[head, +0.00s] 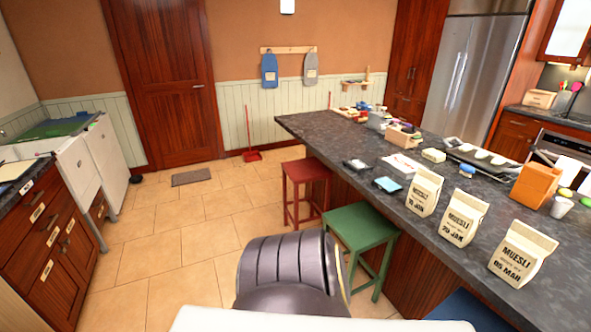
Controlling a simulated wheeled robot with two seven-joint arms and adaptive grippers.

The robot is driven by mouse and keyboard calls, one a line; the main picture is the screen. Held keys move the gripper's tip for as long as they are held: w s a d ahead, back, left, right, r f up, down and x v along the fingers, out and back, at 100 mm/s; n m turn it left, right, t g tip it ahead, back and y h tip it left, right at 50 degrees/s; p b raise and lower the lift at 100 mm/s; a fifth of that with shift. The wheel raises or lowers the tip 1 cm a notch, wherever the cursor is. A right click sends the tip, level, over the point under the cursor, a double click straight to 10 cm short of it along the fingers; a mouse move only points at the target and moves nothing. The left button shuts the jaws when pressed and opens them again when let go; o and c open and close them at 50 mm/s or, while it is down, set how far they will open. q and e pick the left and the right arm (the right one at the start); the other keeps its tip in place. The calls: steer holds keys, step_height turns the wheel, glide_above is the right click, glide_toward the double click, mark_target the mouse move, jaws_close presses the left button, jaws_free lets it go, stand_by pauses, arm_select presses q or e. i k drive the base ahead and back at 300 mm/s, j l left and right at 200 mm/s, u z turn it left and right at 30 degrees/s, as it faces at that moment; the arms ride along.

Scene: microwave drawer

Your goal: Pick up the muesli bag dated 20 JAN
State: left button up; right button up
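Three upright cream paper muesli bags stand in a row on the dark stone counter (400,200) at the right. The left bag (423,191) seems to read 10 JAN. The middle bag (463,217) carries a JAN date that looks like 20 or 29; its second digit is too small to be sure. The right bag (522,254), nearest me, reads 05 MAR. The bags stand apart with their printed fronts towards me. Neither of my grippers is in view, and no gripper shows at the bags.
An orange box (535,186) and a white cup (561,207) stand behind the bags. A tray (483,156) lies farther back. A green stool (361,228) and a red stool (305,188) stand along the counter's near side. The tiled floor at the left is mostly clear.

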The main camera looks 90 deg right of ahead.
mark_target(463, 219)
steer(key=k+z, duration=0.15)
steer(key=z, duration=3.9)
